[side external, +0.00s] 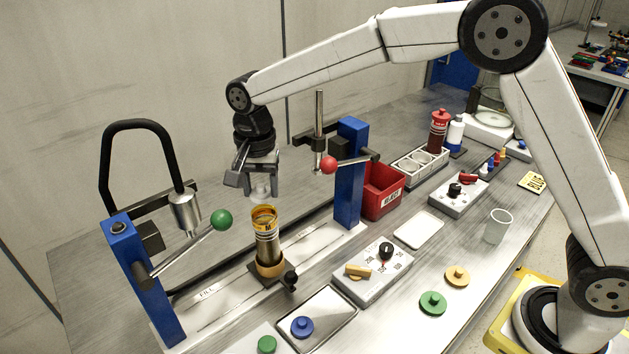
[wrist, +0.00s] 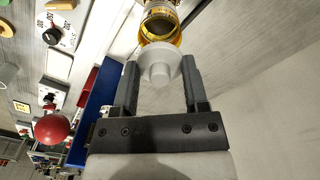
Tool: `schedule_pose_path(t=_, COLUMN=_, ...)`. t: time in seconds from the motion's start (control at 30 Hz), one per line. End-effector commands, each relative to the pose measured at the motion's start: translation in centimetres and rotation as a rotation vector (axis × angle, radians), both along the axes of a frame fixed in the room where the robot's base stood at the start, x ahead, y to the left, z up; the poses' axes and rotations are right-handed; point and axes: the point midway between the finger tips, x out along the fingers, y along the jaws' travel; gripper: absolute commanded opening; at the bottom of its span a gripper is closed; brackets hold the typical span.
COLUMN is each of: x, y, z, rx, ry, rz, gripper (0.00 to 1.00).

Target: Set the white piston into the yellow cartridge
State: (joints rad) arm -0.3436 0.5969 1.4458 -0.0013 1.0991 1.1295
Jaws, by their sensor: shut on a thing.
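The white piston (wrist: 158,70) is held between the two fingers of my gripper (wrist: 160,85), which is shut on it. In the side view my gripper (side external: 261,180) points down, and the piston (side external: 261,191) shows below the fingers. The yellow cartridge (side external: 266,235) stands upright in a dark holder on the rail, its open rim facing up. The piston is above the cartridge, apart from it by a small gap in the side view. In the wrist view the cartridge (wrist: 160,22) shows just beyond the piston, with its amber rim partly hidden by it.
A blue post with a green-knobbed lever (side external: 221,219) stands left of the cartridge. Another blue post with a red-knobbed lever (side external: 328,165) stands to the right. A grey dial box (side external: 373,277), a tray (side external: 317,319) and a red bin (side external: 383,190) are nearby.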

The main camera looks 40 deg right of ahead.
Motion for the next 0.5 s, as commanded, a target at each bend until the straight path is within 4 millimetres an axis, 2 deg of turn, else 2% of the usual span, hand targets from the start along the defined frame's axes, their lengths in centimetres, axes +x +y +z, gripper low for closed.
schedule_pose_path(t=0.5, x=0.0, y=0.0, z=-2.8, rx=0.0, ry=0.001, rz=0.0, gripper=0.03)
